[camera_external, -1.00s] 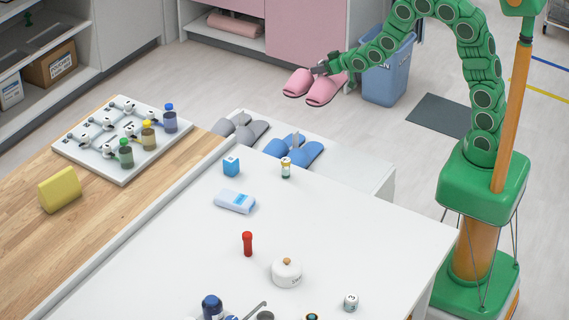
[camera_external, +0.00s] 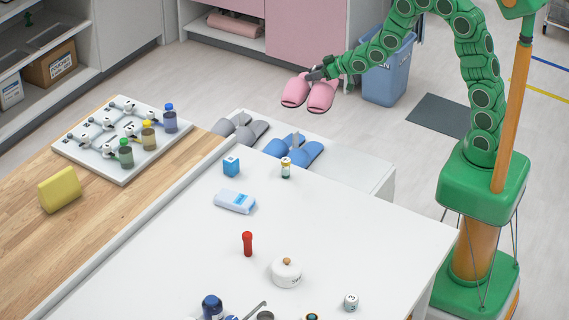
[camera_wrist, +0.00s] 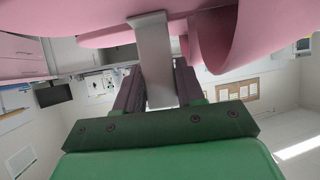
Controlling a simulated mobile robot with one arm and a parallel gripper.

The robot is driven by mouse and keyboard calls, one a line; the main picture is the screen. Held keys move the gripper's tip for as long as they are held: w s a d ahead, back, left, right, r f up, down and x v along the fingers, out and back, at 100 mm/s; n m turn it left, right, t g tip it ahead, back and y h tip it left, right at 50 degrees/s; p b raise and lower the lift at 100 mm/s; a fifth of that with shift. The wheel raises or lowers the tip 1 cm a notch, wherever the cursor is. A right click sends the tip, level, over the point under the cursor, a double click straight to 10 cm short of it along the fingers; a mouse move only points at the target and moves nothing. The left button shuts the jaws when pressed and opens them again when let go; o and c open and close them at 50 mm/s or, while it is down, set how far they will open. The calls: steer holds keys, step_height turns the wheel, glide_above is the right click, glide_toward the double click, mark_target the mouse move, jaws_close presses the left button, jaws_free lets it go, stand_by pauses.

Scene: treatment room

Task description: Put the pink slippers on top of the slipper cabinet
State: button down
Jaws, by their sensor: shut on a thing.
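The pair of pink slippers (camera_external: 309,92) hangs from my gripper (camera_external: 318,73) in the external view, toes pointing down and toward the camera. In the wrist view the slippers (camera_wrist: 215,35) fill the top of the picture, and the gripper (camera_wrist: 157,85) is shut on a grey clip or tab between them. The white slipper cabinet (camera_external: 350,178) stands behind the white table. Grey slippers (camera_external: 240,128) and blue slippers (camera_external: 294,149) sit on its top, each pair with a grey clip. The right part of its top is bare.
A blue bin (camera_external: 388,72) stands just behind and right of my gripper. The white table (camera_external: 345,240) in front holds a red-capped tube, a lidded pot, small bottles and boxes. A dark mat (camera_external: 438,115) lies on the floor.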

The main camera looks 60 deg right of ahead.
mark_target(308, 91)
steer(key=a+f+n+y, duration=0.1)
steer(key=a+f+n+g+y, duration=0.1)
steer(key=a, duration=0.1)
steer(key=a+f+n+y, duration=0.1)
steer(key=a, duration=0.1)
steer(key=shift+s+f+n, duration=0.1)
steer(key=shift+s+n, duration=0.2)
steer(key=s+a+f+n+g+y, duration=0.3)
steer(key=s+a+f+n+y, duration=0.1)
steer(key=s+a+f, duration=0.1)
steer(key=shift+a+g, duration=0.35)
steer(key=shift+g, duration=0.05)
steer(key=s+a+f+n+g+y, duration=0.1)
steer(key=s+a+f+n+g, duration=0.2)
steer(key=s, duration=0.5)
steer(key=s+a+f+n+g+y, duration=0.1)
steer(key=s+f+n+g, duration=0.3)
steer(key=s, duration=0.4)
steer(key=shift+n, duration=0.3)
steer(key=shift+w+f, duration=0.15)
steer(key=shift+f, duration=1.35)
steer(key=shift+w+f, duration=0.1)
steer(key=shift+f, duration=1.4)
steer(key=shift+f, duration=0.55)
steer(key=c, duration=0.6)
jaws_free()
steer(key=shift+d, duration=0.1)
steer(key=v, duration=0.7)
steer(key=shift+d, duration=0.3)
